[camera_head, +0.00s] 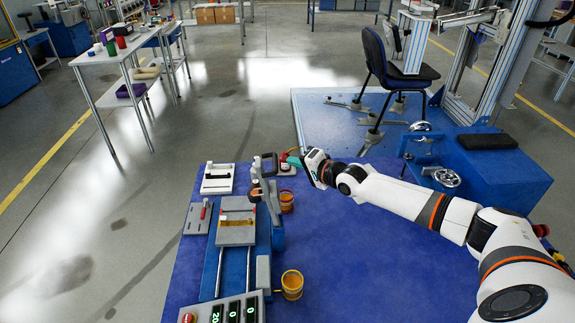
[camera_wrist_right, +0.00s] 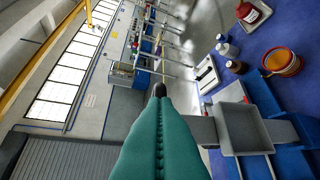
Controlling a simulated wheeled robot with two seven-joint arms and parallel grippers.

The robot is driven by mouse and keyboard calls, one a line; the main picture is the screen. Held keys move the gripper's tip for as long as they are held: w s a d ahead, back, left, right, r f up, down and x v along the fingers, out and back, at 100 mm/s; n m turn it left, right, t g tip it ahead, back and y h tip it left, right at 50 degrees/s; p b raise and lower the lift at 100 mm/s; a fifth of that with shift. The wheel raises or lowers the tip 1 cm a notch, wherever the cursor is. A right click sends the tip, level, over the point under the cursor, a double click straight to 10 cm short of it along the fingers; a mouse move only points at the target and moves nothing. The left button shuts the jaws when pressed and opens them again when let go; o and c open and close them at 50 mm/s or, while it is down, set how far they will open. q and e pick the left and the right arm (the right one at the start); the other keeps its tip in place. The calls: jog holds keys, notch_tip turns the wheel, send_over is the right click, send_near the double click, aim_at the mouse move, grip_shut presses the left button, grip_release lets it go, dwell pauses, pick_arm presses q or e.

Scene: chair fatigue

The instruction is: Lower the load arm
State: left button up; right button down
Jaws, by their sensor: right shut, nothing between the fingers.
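My right gripper (camera_head: 288,157) reaches in from the right over the back edge of the blue table. Its teal fingers (camera_wrist_right: 158,110) are shut together with nothing between them. Close to it in the head view stands a bench device with a grey upright lever-like part (camera_head: 268,200) and a dark head. Which part is the load arm, I cannot tell for sure. A chair test rig with a dark blue chair (camera_head: 392,62) and an aluminium frame (camera_head: 500,70) stands at the upper right, apart from the gripper. My left gripper is not in view.
The blue table (camera_head: 340,260) is clear at its right and front. A white side table (camera_head: 115,52) stands left.

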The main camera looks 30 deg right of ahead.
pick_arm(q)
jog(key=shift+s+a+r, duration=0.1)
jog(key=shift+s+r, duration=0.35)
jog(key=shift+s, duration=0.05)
pick_arm(e)
jog(key=shift+w+a+f, duration=0.2)
jog(key=shift+w+a, duration=0.05)
jog(key=shift+a, duration=0.3)
jog(key=shift+w+a+f, duration=0.2)
jog(key=shift+w+a, duration=0.05)
jog(key=shift+a, duration=0.25)
